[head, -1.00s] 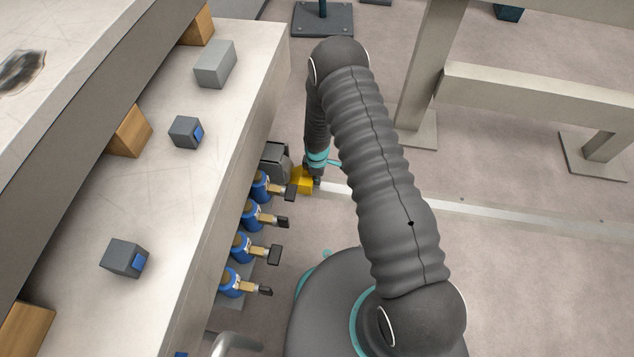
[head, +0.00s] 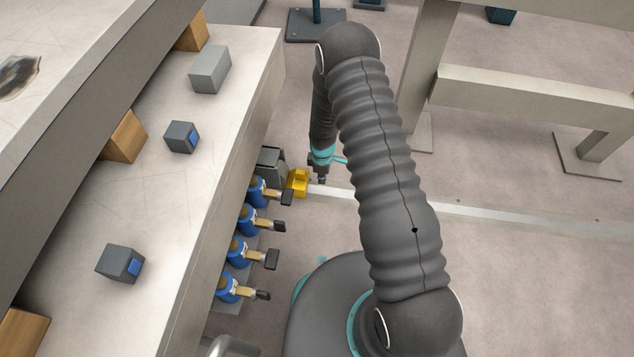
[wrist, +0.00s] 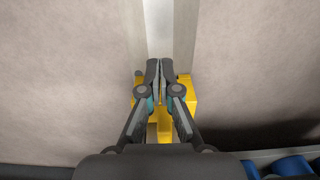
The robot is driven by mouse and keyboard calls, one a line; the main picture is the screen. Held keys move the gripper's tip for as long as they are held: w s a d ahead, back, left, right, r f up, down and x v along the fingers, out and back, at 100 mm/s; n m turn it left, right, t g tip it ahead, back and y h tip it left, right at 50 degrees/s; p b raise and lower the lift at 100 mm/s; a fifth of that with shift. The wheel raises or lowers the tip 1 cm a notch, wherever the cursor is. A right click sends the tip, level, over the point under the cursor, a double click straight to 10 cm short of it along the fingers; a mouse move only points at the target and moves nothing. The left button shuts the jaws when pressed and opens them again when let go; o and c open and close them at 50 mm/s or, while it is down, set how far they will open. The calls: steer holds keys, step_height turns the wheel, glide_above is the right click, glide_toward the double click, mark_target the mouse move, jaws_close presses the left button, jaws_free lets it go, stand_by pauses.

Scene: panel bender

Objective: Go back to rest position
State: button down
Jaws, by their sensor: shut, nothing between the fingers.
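My gripper (wrist: 160,70) is shut and empty in the wrist view, its two fingertips together above the floor. In the head view my gripper (head: 321,178) hangs at the end of my dark arm, just right of a yellow part (head: 298,183) on the machine's side. The yellow part also shows behind and below the fingers in the wrist view (wrist: 188,92). I cannot tell the exact gap between them.
Several blue valves with dark handles (head: 238,252) stick out of the machine's side, left of my arm. The machine's pale bed (head: 150,200) carries grey blocks (head: 121,263) and wooden blocks. A pale beam frame (head: 520,102) stands at the right. Open floor (head: 520,270) lies lower right.

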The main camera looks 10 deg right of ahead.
step_height(320, 180, up, 6)
steer(key=shift+a+f, duration=0.1)
stand_by(0.4)
steer(key=s+d+r+m+g, duration=0.1)
steer(key=s+r+m+g, duration=0.2)
steer(key=s+m, duration=0.4)
steer(key=s+d+r+m+t+p, duration=0.2)
steer(key=s+r, duration=0.5)
steer(key=r, duration=0.9)
steer(key=s+d+r+m+t+p, duration=0.1)
steer(key=s+r, duration=0.6)
steer(key=r, duration=1)
steer(key=s+d+r+m+t+p, duration=0.2)
steer(key=s+r+m+t, duration=0.3)
steer(key=r, duration=1.2)
steer(key=shift+s+d+r+t+p, duration=0.15)
steer(key=shift+s+d+t+p, duration=0.2)
steer(key=shift+s+d, duration=0.7)
steer(key=shift+s+a, duration=0.2)
